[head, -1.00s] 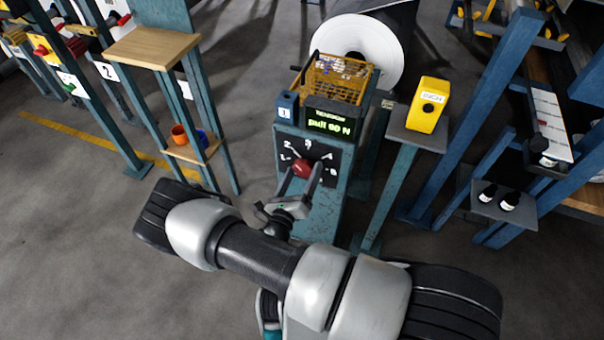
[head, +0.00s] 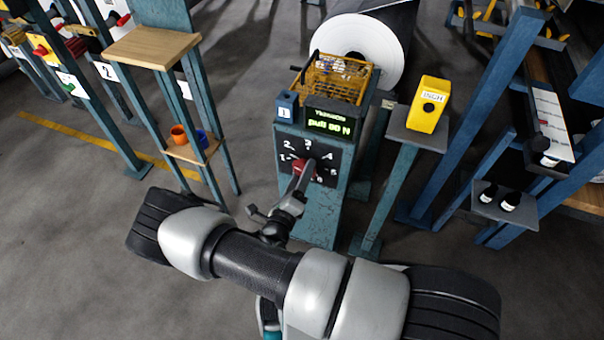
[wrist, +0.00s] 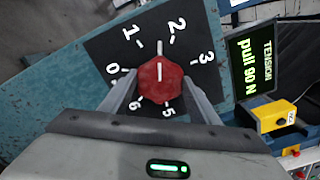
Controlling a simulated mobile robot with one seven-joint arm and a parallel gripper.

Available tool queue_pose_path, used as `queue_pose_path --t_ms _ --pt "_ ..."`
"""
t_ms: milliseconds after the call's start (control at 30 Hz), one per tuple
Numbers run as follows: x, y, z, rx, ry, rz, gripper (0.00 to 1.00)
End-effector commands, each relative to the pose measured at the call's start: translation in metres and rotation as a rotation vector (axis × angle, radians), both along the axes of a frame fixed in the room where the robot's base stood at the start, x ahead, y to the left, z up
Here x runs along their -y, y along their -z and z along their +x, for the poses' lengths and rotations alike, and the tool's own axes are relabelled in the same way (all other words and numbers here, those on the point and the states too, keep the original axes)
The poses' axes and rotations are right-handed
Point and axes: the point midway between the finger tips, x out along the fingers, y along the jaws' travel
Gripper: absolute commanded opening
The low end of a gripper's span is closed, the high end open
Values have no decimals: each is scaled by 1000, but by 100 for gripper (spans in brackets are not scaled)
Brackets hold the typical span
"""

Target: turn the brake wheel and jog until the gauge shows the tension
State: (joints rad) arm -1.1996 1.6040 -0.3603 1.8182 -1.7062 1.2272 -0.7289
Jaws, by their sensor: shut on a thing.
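The brake wheel is a red knob (head: 301,166) on a black numbered dial (head: 325,158) on the front of a teal post. In the wrist view the red knob (wrist: 160,78) sits between my two fingers, and its white pointer stands between 1 and 2. My gripper (wrist: 160,92) is shut on it; my gripper also shows in the head view (head: 298,178). The tension gauge (head: 330,122) above the dial has green text, which reads "pull 90 N" in the wrist view (wrist: 252,66). A yellow box marked INCH (head: 428,105), with a black button, stands right of the post.
A wire basket (head: 333,78) sits on top of the post, with a large white roll (head: 359,50) behind. The yellow box's stand (head: 388,190) is close on the right. A wooden-topped stand (head: 153,47) is at left. The floor at lower left is clear.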

Motion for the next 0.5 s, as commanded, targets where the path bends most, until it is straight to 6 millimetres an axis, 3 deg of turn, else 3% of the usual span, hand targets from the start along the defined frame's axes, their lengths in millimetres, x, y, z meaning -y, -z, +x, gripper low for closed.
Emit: queue_pose_path --t_ms 133,167,267,500 --pt "0 0 0 0 0 2 33" --pt "0 0 0 0 0 2 57" --pt "0 0 0 0 0 3 74" --pt "0 0 0 0 0 4 74"
